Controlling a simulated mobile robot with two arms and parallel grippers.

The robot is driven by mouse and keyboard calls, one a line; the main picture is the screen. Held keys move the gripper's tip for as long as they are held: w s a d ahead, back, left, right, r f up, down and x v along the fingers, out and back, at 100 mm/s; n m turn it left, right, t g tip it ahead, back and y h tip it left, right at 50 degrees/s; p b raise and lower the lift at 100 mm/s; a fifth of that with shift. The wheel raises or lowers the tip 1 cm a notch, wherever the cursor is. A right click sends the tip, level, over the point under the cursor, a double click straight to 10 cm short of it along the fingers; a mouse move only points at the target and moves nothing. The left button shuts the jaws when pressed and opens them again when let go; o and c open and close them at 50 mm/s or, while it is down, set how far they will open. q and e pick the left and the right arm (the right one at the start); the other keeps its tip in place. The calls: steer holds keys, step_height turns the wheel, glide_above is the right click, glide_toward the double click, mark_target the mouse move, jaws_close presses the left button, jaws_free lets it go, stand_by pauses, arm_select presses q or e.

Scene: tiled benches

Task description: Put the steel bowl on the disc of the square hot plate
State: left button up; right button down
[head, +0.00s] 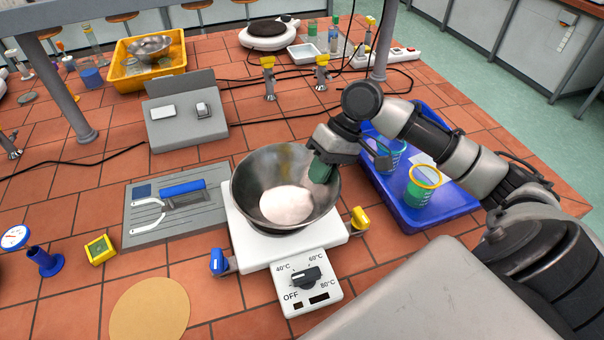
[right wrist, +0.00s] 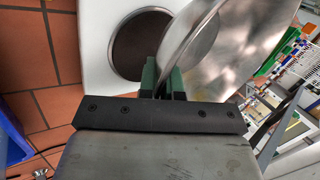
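The steel bowl (head: 262,180) is over the white square hot plate (head: 253,245), which has a dial and temperature marks on its front. A pale round patch shows at the bowl's bottom. My right gripper (head: 322,170) is shut on the bowl's right rim. In the right wrist view the rim of the bowl (right wrist: 235,55) passes between the green fingers (right wrist: 165,80). There the dark disc (right wrist: 140,42) with its metal ring shows beside the bowl, which seems to hang above it; the exact gap is unclear. In the head view the bowl hides the disc. My left gripper is out of view.
A blue tray (head: 455,205) with green containers is right of the hot plate. A grey mat (head: 140,235) with tools lies left. Blue (head: 218,262) and yellow (head: 359,220) items flank the plate. A round hot plate (head: 268,35) and yellow tray (head: 125,80) stand behind.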

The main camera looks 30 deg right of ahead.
steer(key=w+f, duration=0.1)
steer(key=w, duration=0.1)
steer(key=w+d+f, duration=0.1)
steer(key=w, duration=0.1)
steer(key=w+f+p, duration=0.1)
steer(key=w, duration=0.1)
steer(key=shift+w+d+f, duration=0.15)
steer(key=shift+f, duration=0.5)
step_height(320, 180, down, 3)
steer(key=shift+f+p, duration=0.1)
steer(key=shift+p, duration=0.4)
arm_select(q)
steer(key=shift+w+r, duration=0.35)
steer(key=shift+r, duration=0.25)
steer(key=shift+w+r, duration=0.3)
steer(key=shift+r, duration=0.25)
arm_select(e)
steer(key=shift+f, duration=0.1)
steer(key=shift+f, duration=0.1)
steer(key=c, duration=1.3)
jaws_free()
